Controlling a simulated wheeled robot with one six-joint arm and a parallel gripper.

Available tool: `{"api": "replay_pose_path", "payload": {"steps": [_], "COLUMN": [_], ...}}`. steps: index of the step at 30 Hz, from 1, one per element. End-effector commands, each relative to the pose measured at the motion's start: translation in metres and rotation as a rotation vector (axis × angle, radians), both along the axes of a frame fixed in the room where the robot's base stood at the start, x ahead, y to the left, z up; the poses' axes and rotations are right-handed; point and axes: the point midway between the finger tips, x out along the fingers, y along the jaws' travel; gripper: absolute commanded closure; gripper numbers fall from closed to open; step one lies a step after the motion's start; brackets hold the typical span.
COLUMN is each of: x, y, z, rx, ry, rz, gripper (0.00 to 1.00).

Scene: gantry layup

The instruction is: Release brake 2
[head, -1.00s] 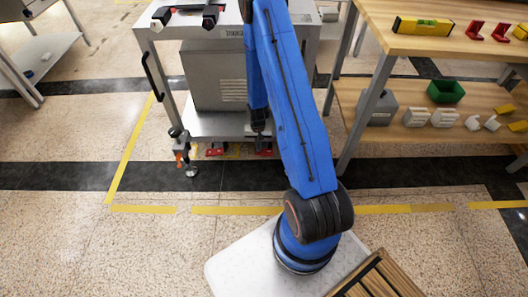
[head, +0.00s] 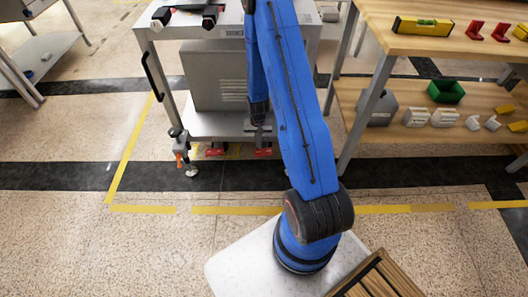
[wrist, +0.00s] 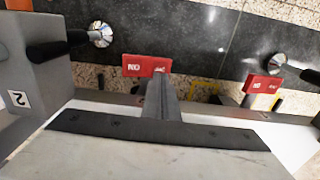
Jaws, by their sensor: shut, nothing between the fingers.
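Two red brake plates with white, partly readable lettering sit low at the cart's near side. In the head view one is at the left (head: 214,151) and one at the right (head: 264,151). The wrist view seems turned around, with a red plate at the left (wrist: 135,64) and one at the right (wrist: 256,84). A grey block with the number label 2 (wrist: 18,99) is at the left of the wrist view. My gripper (wrist: 161,82) is shut and empty; its tips overlap the left wrist-view plate's lower edge. I cannot tell whether they touch. In the head view it hangs above the right plate.
The cart (head: 222,124) has a lower shelf and a levelling foot (head: 190,168) at its near left corner. Shiny round feet show in the wrist view. A wooden shelf unit (head: 395,120) stands close at the right. The floor in front is clear.

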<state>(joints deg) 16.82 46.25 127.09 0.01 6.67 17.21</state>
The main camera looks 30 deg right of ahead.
Motion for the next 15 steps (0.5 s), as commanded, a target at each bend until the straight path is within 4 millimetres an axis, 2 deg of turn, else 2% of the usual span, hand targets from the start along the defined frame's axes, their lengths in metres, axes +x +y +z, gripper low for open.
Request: {"api": "replay_pose_path", "payload": {"steps": [9,15], "x": [0.001,0.0], "y": [0.0,0.0], "z": [0.021,0.028], "rx": [0.0,0.0], "ry": [-0.002,0.0], "rz": [0.0,0.0], "gripper": [1.0,1.0]}}
